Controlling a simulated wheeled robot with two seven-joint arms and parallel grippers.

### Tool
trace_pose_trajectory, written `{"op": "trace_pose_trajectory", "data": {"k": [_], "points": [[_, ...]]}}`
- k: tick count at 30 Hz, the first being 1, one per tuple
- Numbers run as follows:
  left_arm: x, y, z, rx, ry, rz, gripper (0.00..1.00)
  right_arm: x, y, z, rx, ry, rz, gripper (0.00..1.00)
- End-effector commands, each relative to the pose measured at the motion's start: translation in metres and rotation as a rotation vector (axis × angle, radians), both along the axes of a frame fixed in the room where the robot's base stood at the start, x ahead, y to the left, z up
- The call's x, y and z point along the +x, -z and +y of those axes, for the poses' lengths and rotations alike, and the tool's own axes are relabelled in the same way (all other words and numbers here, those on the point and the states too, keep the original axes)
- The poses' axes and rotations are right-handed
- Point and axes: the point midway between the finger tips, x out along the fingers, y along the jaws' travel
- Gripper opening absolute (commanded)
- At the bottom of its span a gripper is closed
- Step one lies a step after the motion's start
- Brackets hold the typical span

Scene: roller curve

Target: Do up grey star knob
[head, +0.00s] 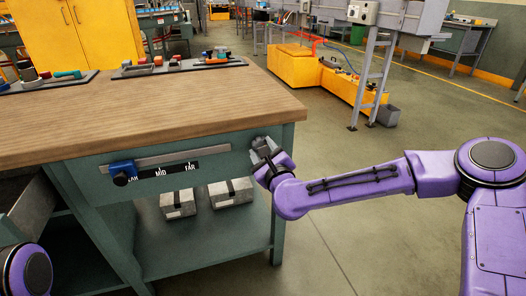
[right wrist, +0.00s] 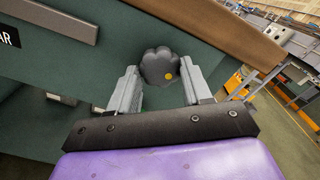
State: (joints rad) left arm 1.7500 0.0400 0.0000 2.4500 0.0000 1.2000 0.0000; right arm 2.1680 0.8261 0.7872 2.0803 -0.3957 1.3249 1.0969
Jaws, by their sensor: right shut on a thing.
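In the head view my right gripper (head: 263,152) is at the right end of the bench front and largely hides the knob. My left gripper is out of view.
A blue slider (head: 122,168) sits on a rail left of the knob, above a scale with MID and FAR. Two grey blocks (head: 178,198) (head: 231,191) rest on the lower shelf. Trays of tools lie on the wooden top (head: 160,105).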

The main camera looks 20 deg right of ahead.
Motion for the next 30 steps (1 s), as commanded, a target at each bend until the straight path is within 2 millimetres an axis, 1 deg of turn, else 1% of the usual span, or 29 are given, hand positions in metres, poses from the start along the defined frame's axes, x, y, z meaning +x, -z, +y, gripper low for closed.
{"op": "trace_pose_trajectory", "data": {"k": [1,3,4,5,6,14,17,20,24,27,30], "points": [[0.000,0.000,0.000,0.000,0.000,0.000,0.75,-0.002,0.006,0.002,-0.001,-0.005,0.012,0.18],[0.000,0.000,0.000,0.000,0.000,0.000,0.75,-0.002,0.006,0.002,-0.001,-0.005,0.012,0.18],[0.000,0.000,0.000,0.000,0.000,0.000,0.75,-0.002,0.005,0.002,-0.002,-0.006,0.011,0.58],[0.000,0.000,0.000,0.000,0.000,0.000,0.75,-0.002,0.005,0.002,-0.002,-0.006,0.011,0.68],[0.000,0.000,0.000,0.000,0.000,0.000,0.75,-0.002,0.005,0.002,-0.002,-0.005,0.010,0.75],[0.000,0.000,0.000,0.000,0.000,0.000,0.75,-0.001,0.002,0.001,-0.001,-0.004,0.004,0.75],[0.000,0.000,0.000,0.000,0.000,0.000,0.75,-0.009,0.001,0.002,-0.002,-0.004,0.003,0.75],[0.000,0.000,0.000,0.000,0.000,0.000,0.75,-0.030,0.001,0.002,0.000,-0.004,0.004,0.75],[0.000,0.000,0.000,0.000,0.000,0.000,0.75,-0.065,0.002,0.002,0.001,-0.004,0.005,0.75],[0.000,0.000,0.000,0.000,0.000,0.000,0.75,-0.086,0.002,0.003,0.001,-0.004,0.006,0.75],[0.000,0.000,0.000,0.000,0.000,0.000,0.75,-0.100,0.002,0.003,-0.001,-0.004,0.005,0.75]]}}
